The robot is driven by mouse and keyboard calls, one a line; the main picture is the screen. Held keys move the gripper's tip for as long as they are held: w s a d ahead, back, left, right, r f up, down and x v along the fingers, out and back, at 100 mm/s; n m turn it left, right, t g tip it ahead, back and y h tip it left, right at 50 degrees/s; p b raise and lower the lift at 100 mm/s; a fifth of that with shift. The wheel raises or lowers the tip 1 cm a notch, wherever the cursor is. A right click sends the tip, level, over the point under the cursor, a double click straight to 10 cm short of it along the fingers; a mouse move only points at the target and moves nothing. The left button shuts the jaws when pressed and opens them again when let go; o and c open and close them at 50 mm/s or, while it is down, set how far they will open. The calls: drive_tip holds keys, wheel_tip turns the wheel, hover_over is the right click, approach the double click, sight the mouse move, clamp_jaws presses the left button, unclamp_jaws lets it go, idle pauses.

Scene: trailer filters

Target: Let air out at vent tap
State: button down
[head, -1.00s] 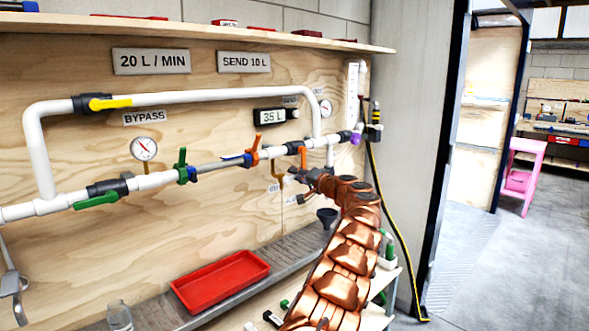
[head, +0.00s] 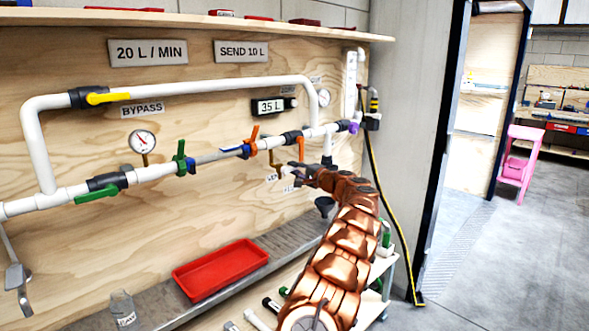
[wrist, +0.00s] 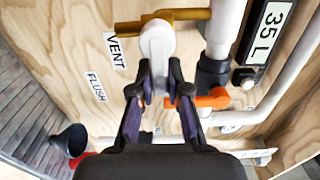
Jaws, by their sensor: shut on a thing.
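The vent tap (head: 277,165) hangs below the white pipe on the plywood panel. In the wrist view its brass body (wrist: 185,14) runs across the top, with a pale rounded part (wrist: 157,40) in front. In the head view my gripper (head: 295,170) sits just right of the tap. The VENT label (wrist: 115,50) and FLUSH label (wrist: 97,86) are left of the fingers. I cannot see whether air flows.
An orange handle (wrist: 213,98) is close beside my right finger. The main white pipe (head: 230,154) runs above my gripper. A dark funnel (head: 324,204) is below, and a red tray (head: 222,270) sits on the grey ledge. A 35 L display (head: 272,106) hangs above.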

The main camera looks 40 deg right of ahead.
drive_tip(key=c, duration=1.1)
unclamp_jaws()
drive_tip(key=shift+s+a, duration=0.1)
drive_tip(key=shift+s, duration=5.9)
